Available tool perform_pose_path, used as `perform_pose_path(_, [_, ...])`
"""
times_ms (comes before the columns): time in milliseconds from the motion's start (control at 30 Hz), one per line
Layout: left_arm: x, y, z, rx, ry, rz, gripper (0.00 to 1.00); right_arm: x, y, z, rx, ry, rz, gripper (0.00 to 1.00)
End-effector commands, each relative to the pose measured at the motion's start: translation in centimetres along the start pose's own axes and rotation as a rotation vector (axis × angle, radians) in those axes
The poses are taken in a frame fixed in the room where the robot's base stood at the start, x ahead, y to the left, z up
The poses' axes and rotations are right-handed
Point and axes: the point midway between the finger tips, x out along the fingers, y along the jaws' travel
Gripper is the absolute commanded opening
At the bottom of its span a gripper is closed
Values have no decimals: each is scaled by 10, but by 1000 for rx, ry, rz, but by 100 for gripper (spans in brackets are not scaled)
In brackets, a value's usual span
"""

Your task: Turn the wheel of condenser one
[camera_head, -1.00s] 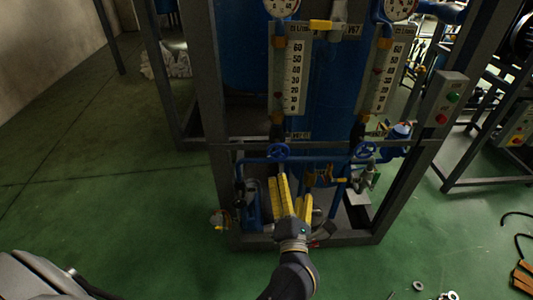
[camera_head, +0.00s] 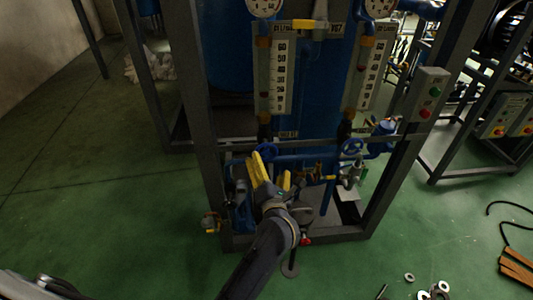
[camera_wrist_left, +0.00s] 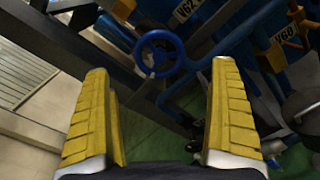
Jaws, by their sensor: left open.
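Two blue handwheels sit on the blue pipework low in the frame. The left handwheel (camera_head: 266,150) is just beyond the yellow fingertips of my left gripper (camera_head: 271,164). The right handwheel (camera_head: 352,147) is farther right. My left gripper is open and empty. In the left wrist view, a blue handwheel (camera_wrist_left: 159,53) is ahead, in line with the gap between the spread fingers (camera_wrist_left: 158,80), and apart from them. The pictures do not tell clearly which wheel belongs to condenser one. My right gripper is not in view.
A grey steel frame (camera_head: 202,120) surrounds the wheels. Two flow gauges (camera_head: 281,77) (camera_head: 368,75) stand above them. A control box (camera_head: 428,94) is on the right post. Washers (camera_head: 440,289) and orange-brown strips (camera_head: 518,266) lie on the green floor. Open floor is at left.

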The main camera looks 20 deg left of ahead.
Motion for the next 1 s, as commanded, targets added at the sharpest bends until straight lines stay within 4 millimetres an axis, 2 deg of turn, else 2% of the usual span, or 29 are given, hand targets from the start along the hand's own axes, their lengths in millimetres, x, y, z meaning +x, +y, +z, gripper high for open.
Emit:
perform_pose_path(200, [36, 1, 0, 1, -1, 3, 93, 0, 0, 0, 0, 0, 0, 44])
perform_pose_path(400, [57, 1, 1, 2, -1, 2, 93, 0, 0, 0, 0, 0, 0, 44])
perform_pose_path(600, [67, 0, 0, 0, 0, 1, 93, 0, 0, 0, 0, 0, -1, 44])
perform_pose_path(967, [69, 1, 0, 0, 0, 1, 93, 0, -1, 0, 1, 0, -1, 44])
perform_pose_path(1000, [69, 1, 0, 0, 0, 1, 90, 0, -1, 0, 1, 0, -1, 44])
